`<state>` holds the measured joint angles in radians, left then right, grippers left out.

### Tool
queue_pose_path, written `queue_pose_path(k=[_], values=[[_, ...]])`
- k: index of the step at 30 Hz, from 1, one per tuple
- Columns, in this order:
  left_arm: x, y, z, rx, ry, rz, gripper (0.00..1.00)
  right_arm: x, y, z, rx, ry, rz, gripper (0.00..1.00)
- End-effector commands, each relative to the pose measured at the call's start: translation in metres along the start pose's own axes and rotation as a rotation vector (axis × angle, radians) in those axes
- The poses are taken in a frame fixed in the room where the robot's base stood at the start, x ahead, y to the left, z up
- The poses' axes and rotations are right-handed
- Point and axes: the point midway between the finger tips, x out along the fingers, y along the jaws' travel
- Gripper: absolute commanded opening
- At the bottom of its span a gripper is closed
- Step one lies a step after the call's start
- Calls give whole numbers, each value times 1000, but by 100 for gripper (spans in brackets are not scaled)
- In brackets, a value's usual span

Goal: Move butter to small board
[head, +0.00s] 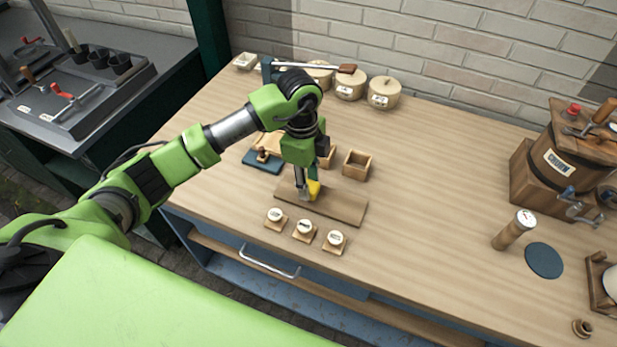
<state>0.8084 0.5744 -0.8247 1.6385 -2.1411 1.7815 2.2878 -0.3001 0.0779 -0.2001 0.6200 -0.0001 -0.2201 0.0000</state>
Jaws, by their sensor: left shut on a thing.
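My left gripper (307,188) points down over the middle of the table and is shut on the yellow butter (314,190). The gripper's fingers hide part of the butter. A flat brown board (346,208) lies right under the butter, near the table's front edge. The butter is at or just above the board's left half; I cannot tell whether they touch. My right gripper is not in view.
Several small round labelled pieces on wooden squares (304,230) stand in front of the board. Small open wooden boxes (357,164) and a dark blue mat (259,164) lie behind. The middle right is clear.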

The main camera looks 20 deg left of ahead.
Motion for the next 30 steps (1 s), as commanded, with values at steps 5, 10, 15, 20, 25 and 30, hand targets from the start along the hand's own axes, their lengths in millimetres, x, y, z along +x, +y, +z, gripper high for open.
queue_pose_path(k=[5, 10, 15, 20, 25, 30], values=[[0, 0, 0, 0, 0, -1, 9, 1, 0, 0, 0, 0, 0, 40], [3, 0, 0, 0, 0, -1, 44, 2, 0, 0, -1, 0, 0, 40], [3, 0, 0, 0, 0, 0, 47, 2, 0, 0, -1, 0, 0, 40], [2, 0, 0, 0, 0, -1, 47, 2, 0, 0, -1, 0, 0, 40], [-9, -2, 0, -1, 1, -5, 47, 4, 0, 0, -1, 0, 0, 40], [-40, -2, 0, 1, 1, -7, 47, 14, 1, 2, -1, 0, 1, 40]])
